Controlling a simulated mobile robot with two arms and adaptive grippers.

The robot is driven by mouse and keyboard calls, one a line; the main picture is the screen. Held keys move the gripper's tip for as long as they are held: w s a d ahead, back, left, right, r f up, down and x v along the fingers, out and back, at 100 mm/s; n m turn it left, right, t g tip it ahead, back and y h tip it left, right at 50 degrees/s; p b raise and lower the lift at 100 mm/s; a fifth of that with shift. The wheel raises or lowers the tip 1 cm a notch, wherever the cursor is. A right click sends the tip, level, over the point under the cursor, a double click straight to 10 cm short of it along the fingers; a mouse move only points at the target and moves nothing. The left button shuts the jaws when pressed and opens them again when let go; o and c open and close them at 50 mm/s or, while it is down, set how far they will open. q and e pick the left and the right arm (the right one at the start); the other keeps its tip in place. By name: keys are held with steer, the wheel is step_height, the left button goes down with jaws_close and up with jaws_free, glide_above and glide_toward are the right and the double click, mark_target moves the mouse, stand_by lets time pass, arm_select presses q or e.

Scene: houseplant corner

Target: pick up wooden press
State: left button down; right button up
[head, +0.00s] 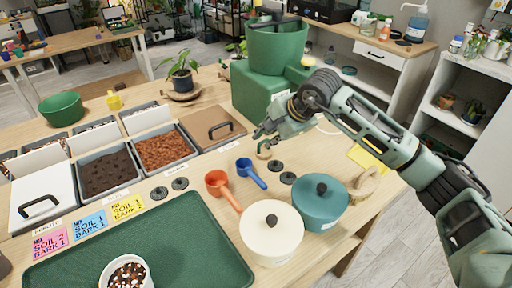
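A light tan wooden piece (366,186), which looks like the wooden press, is at the right edge of the table. It is beside the teal lidded pot (320,203), which hides part of it; its full shape is hard to tell. My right gripper (262,142) comes in from the right, over the table in front of the green machine. It is up and left of the wooden piece and clearly apart from it. Its fingertips look spread, with nothing seen between them. My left gripper is out of view.
A cream lidded pot (272,232), a red scoop (221,187), a blue scoop (250,172) and small dark discs stand near the pots. A green tray (205,235) lies in front. The green machine (258,88) stands behind my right gripper. Soil and bark bins are at left.

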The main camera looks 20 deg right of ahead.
mark_target(265, 141)
steer(key=shift+h, duration=0.4)
steer(key=x, duration=0.2)
steer(key=d+p+x, duration=0.1)
steer(key=x, duration=0.2)
steer(key=w+x, duration=0.1)
steer(key=x, duration=0.1)
steer(key=shift+w+d+f+p, duration=0.15)
steer(key=shift+w+d+p, duration=0.05)
steer(key=shift+p, duration=0.1)
jaws_close()
